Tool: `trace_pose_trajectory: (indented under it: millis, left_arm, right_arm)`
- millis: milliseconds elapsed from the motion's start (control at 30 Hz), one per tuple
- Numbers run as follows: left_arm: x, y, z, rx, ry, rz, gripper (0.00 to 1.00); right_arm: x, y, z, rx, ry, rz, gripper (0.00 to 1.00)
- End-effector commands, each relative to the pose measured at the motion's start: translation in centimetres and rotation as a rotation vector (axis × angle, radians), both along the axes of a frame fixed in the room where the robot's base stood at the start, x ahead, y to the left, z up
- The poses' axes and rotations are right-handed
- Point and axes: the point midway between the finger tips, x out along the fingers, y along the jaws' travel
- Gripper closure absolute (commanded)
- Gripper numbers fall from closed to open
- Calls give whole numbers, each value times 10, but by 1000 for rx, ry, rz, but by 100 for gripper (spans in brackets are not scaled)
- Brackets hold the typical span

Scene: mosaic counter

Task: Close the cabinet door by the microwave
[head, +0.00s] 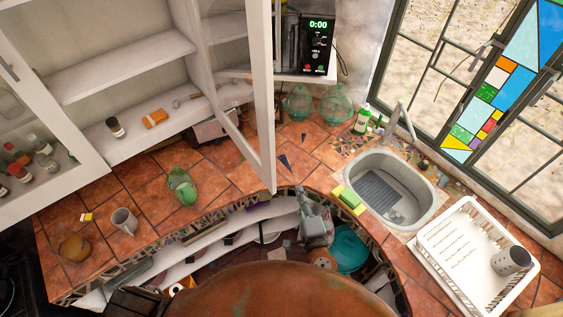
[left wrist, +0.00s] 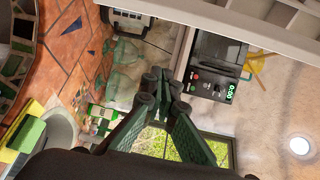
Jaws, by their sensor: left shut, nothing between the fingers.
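The cabinet door (head: 259,95) is a tall white framed panel. In the head view it stands open, swung out from the white cabinet (head: 130,65), and its lower corner hangs over the counter. The black microwave (head: 317,45), with a green 0:00 display, sits just right of the door; it also shows in the left wrist view (left wrist: 212,70). My left gripper (head: 312,214) is low over the counter's front edge, right of the door's lower corner. In the left wrist view its fingers (left wrist: 163,78) are together and empty. My right gripper is not in view.
The tiled counter holds a green glass jar (head: 182,186), a grey mug (head: 124,221) and glass jugs (head: 299,102). A sink (head: 385,190) with a sponge (head: 348,198) and a white dish rack (head: 465,250) are to the right. Open shelves lie below the counter.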

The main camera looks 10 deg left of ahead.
Motion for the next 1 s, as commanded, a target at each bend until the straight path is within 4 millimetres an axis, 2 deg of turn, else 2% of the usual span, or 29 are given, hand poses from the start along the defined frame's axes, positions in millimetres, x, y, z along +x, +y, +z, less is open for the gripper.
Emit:
trace_pose_trajectory:
  millis: [33, 67, 200, 367, 767, 833, 1000]
  left_arm:
    - [-6, -1, 24, 2, -35, 13, 100]
    - [-9, -1, 34, 4, -52, 19, 100]
    - [-13, 1, 54, 9, -91, 36, 100]
    - [4, 11, 54, 11, -92, 39, 100]
    - [75, 48, 54, 11, -92, 37, 100]
    - [62, 57, 54, 11, -86, 37, 100]
    - [48, 70, 54, 10, -88, 37, 100]
  right_arm:
    - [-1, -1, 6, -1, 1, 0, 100]
    - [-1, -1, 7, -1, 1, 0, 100]
    - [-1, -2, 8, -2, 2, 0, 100]
    - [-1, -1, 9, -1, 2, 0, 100]
    - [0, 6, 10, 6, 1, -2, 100]
    - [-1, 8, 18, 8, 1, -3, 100]
    - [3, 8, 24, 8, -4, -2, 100]
